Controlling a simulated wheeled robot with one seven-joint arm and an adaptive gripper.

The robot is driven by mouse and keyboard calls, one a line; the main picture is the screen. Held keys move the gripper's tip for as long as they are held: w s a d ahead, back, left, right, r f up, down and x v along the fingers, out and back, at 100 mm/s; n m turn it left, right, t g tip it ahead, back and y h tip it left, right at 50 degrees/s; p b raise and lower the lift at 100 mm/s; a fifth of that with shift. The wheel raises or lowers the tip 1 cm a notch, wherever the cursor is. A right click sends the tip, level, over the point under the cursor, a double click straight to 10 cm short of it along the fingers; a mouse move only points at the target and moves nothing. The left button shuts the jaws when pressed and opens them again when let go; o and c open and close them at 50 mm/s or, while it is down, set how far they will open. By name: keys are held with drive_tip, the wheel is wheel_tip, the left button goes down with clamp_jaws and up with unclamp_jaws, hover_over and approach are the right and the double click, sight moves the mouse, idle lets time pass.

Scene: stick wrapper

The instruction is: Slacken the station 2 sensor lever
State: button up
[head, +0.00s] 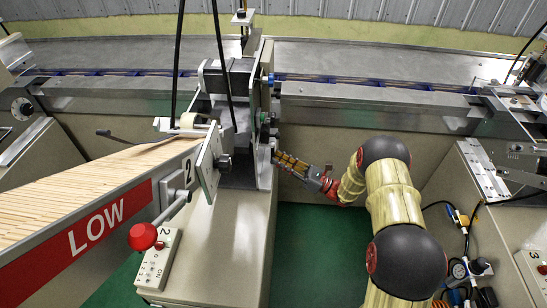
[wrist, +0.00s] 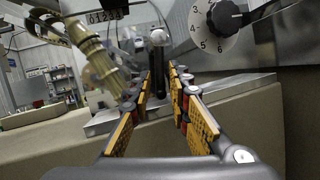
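In the wrist view a dark upright lever (wrist: 157,76) with a rounded top stands ahead, between the lines of my two fingers (wrist: 158,84). The fingers are apart, with a gap between their tips. I cannot tell whether either finger touches the lever. The lever is not clear in the head view.
A numbered dial (wrist: 223,18) and a counter (wrist: 103,17) are above the fingers. A metal ledge (wrist: 105,121) runs below. Green floor (head: 310,250) is clear between the machines.

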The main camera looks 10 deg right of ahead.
drive_tip(key=v, duration=0.9)
drive_tip(key=shift+f, duration=0.1)
